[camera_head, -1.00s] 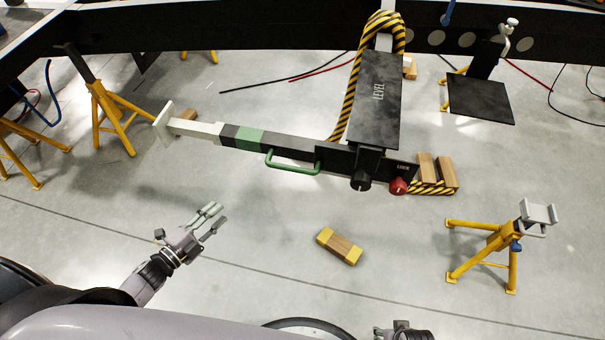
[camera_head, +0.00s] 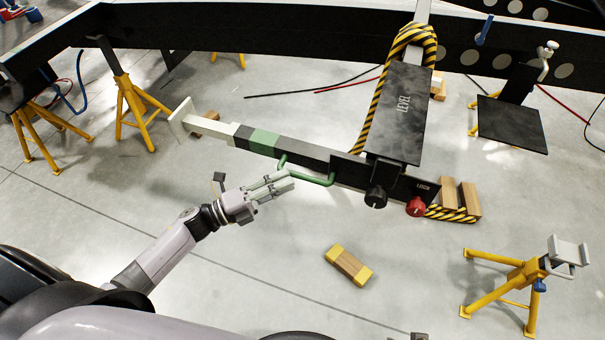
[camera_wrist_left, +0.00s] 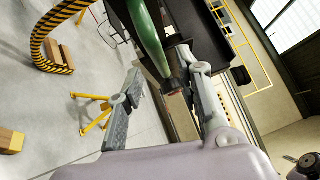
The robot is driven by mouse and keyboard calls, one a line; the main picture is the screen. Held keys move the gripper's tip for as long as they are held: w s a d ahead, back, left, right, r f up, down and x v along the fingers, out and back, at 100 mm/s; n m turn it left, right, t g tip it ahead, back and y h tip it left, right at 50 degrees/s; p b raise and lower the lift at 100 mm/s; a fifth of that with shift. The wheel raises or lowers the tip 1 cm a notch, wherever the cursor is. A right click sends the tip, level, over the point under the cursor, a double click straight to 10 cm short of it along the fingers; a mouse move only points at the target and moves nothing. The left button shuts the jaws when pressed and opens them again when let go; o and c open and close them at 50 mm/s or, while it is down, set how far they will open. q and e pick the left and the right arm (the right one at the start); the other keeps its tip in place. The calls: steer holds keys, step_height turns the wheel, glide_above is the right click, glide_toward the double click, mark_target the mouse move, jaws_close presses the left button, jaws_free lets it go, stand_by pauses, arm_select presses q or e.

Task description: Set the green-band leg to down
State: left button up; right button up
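The leg with the green band (camera_head: 264,140) reaches out sideways to the left from the black mount, with a pale square foot (camera_head: 182,118) at its end. A green handle (camera_head: 318,182) hangs along its near side. My left gripper (camera_head: 288,181) is at the handle's left end. In the left wrist view its fingers (camera_wrist_left: 165,100) are spread, with the green handle (camera_wrist_left: 150,38) ahead between them; I cannot tell whether they touch it. A red LOCK knob (camera_head: 416,207) and a black knob (camera_head: 376,197) sit on the mount. Only a sliver of my right arm shows at the bottom edge.
A black LEVEL plate (camera_head: 402,115) and a striped hose (camera_head: 372,90) are above the mount. A wood block with yellow ends (camera_head: 348,265) lies on the floor. Yellow stands (camera_head: 523,275) are at right and left (camera_head: 135,105). Floor beneath the leg looks clear.

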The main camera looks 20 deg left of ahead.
mark_target(302, 174)
arm_select(q)
steer(key=x, duration=0.5)
steer(key=shift+w+d, duration=0.2)
steer(key=shift+w, duration=0.05)
steer(key=shift+c, duration=0.4)
jaws_close()
